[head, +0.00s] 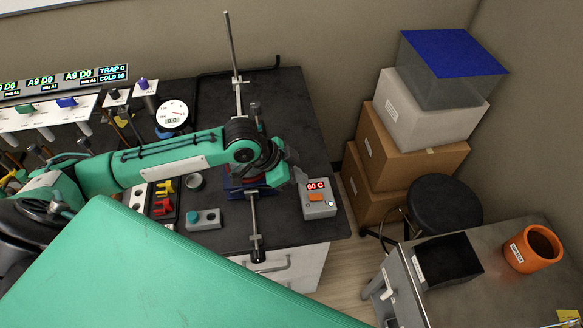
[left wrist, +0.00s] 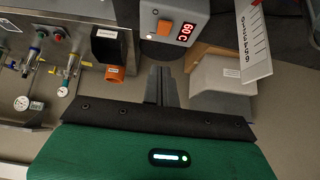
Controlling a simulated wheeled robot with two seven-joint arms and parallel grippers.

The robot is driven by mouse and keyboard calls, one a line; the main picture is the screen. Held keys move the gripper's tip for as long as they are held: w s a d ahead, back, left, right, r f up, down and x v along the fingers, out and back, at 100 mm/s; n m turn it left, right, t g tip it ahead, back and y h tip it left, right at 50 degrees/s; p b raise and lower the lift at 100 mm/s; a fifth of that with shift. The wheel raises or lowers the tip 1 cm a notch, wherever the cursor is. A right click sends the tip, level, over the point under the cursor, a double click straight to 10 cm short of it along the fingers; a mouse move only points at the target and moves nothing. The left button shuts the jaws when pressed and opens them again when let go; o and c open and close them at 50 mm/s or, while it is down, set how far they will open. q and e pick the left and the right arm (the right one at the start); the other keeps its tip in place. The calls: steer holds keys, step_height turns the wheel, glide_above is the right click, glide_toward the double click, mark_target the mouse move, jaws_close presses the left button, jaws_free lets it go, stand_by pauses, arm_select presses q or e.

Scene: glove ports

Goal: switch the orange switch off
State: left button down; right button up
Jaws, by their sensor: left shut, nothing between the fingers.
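The orange switch (head: 316,197) sits on the top of a small grey control box (head: 322,212) at the right end of the black bench. The box's red display reads 60 C, and a small light shows beside the switch. In the left wrist view the switch (left wrist: 164,28) and the box (left wrist: 190,12) appear upside down at the top. My left gripper (head: 297,178) is just to the upper left of the box in the head view. Its fingers (left wrist: 161,85) are shut and empty, apart from the switch in the left wrist view. My right gripper is not in view.
A metal rod stand (head: 234,60) rises behind my left wrist. A grey box with a teal button (head: 193,217) and yellow and red valve handles (head: 165,186) lie left of the switch box. Stacked cartons (head: 410,140), a black stool (head: 445,203) and a side table are at right.

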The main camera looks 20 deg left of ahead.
mark_target(313, 197)
arm_select(q)
steer(key=p+x, duration=0.1)
steer(key=x, duration=0.3)
steer(key=shift+w+d+f, duration=0.15)
steer(key=shift+d+f, duration=0.1)
steer(key=shift+f, duration=0.05)
steer(key=f+p, duration=0.1)
steer(key=f, duration=0.2)
steer(key=shift+a+f+p, duration=0.15)
steer(key=shift+a+p, duration=0.1)
steer(key=shift+p, duration=0.1)
steer(key=shift+f, duration=0.45)
steer(key=shift+f, duration=0.1)
steer(key=shift+s+a+f+b, duration=0.15)
steer(key=shift+s+f+b, duration=0.15)
steer(key=shift+b, duration=0.35)
steer(key=shift+r+p, duration=0.95)
steer(key=shift+p, duration=0.05)
steer(key=shift+w, duration=0.1)
